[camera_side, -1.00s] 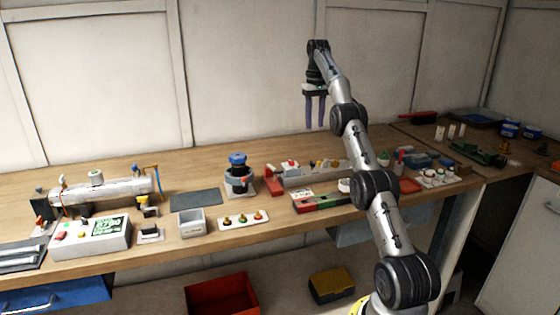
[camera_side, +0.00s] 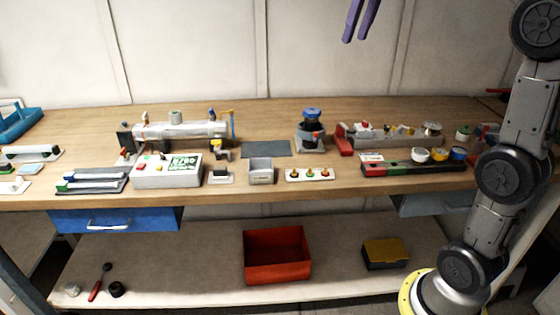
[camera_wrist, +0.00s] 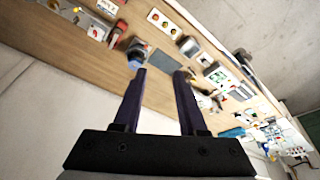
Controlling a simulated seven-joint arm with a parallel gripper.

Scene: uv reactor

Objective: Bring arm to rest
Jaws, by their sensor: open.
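My gripper (camera_side: 361,20) hangs high above the back of the bench at the top edge of the side view. Only its two purple fingers show there; the rest of the hand is cut off. The fingers are apart with nothing between them. In the wrist view my gripper (camera_wrist: 160,75) is also open and empty, with the bench top (camera_wrist: 95,60) well beyond the fingertips. My arm rises along the right side of the side view.
The bench (camera_side: 270,121) holds a metal reactor tube (camera_side: 180,130), a control box (camera_side: 167,171), a blue-topped device (camera_side: 311,130) and a grey bin (camera_side: 261,170). A red bin (camera_side: 276,255) and a yellow-lidded box (camera_side: 385,253) stand below. The air around my gripper is clear.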

